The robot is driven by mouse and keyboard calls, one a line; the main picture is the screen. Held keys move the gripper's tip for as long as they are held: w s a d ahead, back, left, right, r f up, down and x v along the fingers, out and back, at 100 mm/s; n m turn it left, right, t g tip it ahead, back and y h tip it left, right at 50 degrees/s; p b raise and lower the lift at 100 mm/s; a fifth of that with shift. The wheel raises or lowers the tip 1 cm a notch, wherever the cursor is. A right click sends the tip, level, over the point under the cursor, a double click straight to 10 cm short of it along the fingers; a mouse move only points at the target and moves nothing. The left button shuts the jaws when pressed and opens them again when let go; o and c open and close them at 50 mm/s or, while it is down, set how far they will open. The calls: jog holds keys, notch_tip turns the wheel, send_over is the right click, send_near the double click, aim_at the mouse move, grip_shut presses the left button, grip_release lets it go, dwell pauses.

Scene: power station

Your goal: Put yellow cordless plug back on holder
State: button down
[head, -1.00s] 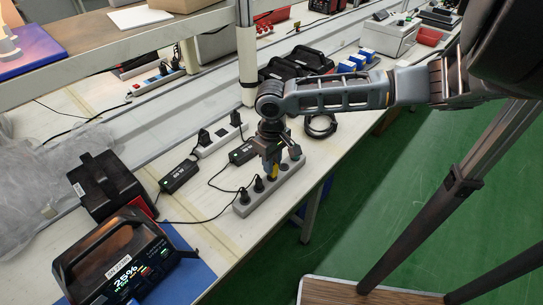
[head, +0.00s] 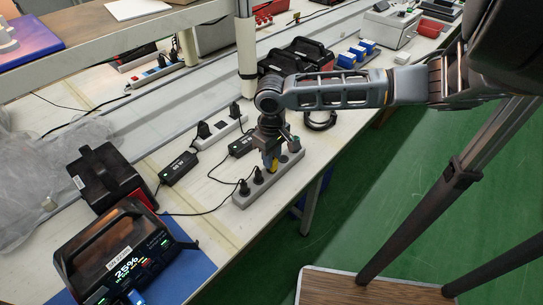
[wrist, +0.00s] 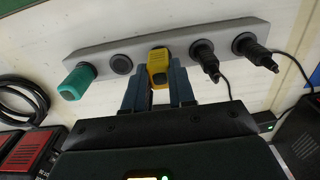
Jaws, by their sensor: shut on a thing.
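The yellow plug (wrist: 158,66) stands at the middle position of the grey holder strip (wrist: 225,32). My gripper (wrist: 157,84) is shut on it, with one dark finger on each side. In the head view my gripper (head: 270,160) points down over the strip (head: 290,167), and a bit of the yellow plug (head: 275,165) shows below it. The plug's lower end is hidden, so I cannot tell how deep it sits. A round empty socket (wrist: 121,64) lies just left of it in the wrist view.
A teal plug (wrist: 78,82) sits at the strip's left end in the wrist view. Two black corded plugs (wrist: 204,56) stand at the right. A white power strip (head: 220,133), black adapters (head: 178,168) and a display unit (head: 120,262) are nearby on the bench.

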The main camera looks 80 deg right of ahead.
jog(key=shift+f, duration=0.1)
dwell(0.3)
jog(key=c, duration=0.9)
grip_release()
jog(key=shift+o, duration=0.2)
notch_tip(320, 180, up, 8)
jog(key=shift+f, duration=0.1)
jog(key=shift+f, duration=0.1)
